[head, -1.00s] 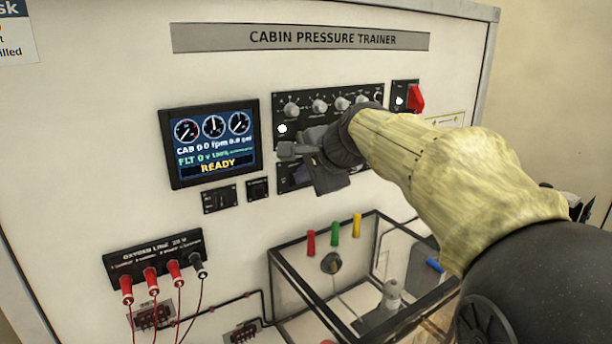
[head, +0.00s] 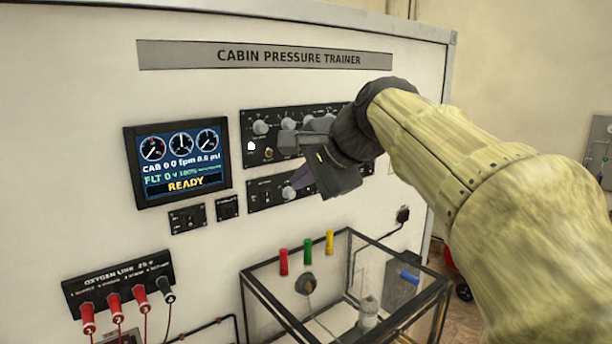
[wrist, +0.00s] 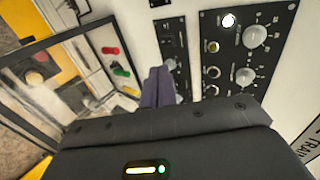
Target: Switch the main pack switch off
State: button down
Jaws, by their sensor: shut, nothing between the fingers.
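My gripper (head: 301,175) is shut and empty, with its purple-grey fingers in front of the lower black control panel (head: 258,203). In the wrist view the closed fingers (wrist: 158,88) cover part of that lower panel (wrist: 168,28); contact cannot be told. The upper black panel (head: 246,121) has several knobs, a small toggle (head: 268,153) and a lit white indicator (head: 251,146); it also shows in the wrist view (wrist: 222,48). The labels are too small to read, so I cannot tell which control is the main pack switch. My arm hides the panels' right part.
A screen (head: 179,169) reading READY is left of the panels, with small switch modules (head: 187,219) below it. A clear framed box (head: 243,286) with coloured knobs juts out below my gripper. Red plugs (head: 140,301) sit at lower left.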

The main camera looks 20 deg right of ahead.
jog(key=v, duration=0.3)
jog(key=shift+a+r, duration=0.1)
jog(key=shift+r, duration=0.2)
jog(key=shift+p, duration=0.6)
jog(key=shift+g+p, duration=0.35)
jog(key=shift+g, duration=0.05)
jog(key=shift+f+g+h+p, duration=0.3)
jog(key=shift+f+g+p, duration=0.1)
jog(key=shift+p, duration=0.4)
jog(key=shift+w, duration=0.1)
